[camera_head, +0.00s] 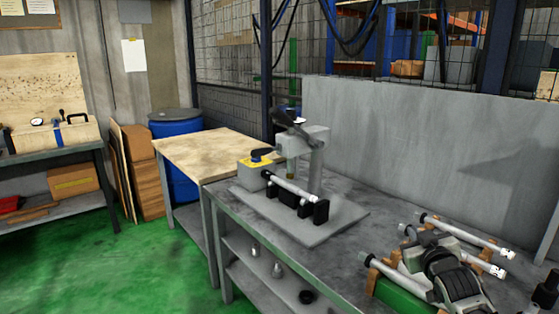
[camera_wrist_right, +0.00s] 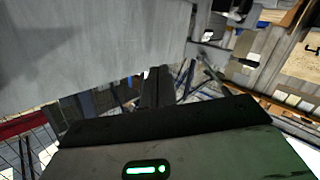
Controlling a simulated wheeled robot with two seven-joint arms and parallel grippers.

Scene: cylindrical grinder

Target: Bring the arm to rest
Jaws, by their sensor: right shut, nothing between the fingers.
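My right gripper (camera_head: 410,234) is at the lower right of the head view, above the rods at the right part of the metal table. Its dark grey wrist fills the area just below it. In the right wrist view its dark fingers (camera_wrist_right: 157,88) are together in the middle, with nothing seen between them. The wrist camera looks out past a grey panel (camera_wrist_right: 90,45) and the room, not down at the table. My left gripper is not in the head view.
The metal table (camera_head: 260,236) carries a grey baseplate (camera_head: 318,233) with a press-like device (camera_head: 310,145) and a metal rod (camera_head: 290,187) on black supports. Several rods (camera_head: 465,235) lie on orange-brown holders at the right. A grey panel (camera_head: 430,135) stands behind. A wooden-topped table (camera_head: 205,148) adjoins left.

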